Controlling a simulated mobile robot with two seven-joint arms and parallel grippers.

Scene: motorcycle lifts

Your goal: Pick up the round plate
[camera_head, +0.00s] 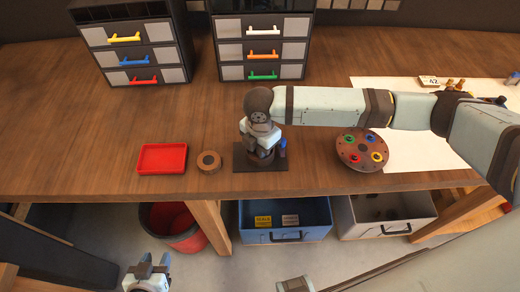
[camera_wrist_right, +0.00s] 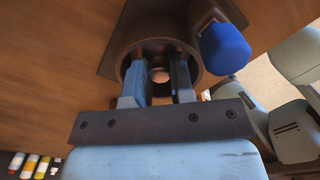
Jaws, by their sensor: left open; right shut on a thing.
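A round brown plate (camera_head: 362,150) with red, green, blue and yellow pieces lies on the bench, right of my right gripper. A smaller brown disc with a centre hole (camera_head: 208,161) lies to the left. My right gripper (camera_head: 262,153) points down over a dark base (camera_head: 245,164). A blue knob (camera_wrist_right: 225,50) sits beside the holder. My left gripper (camera_head: 152,262) is open and empty, low in front of the bench.
A red tray (camera_head: 162,158) lies left of the small disc. Two drawer units (camera_head: 137,50) (camera_head: 262,50) stand at the back. A white sheet (camera_head: 425,150) covers the right side. Below are a red bin (camera_head: 180,238), a blue drawer (camera_head: 318,222) and a grey drawer (camera_head: 362,230).

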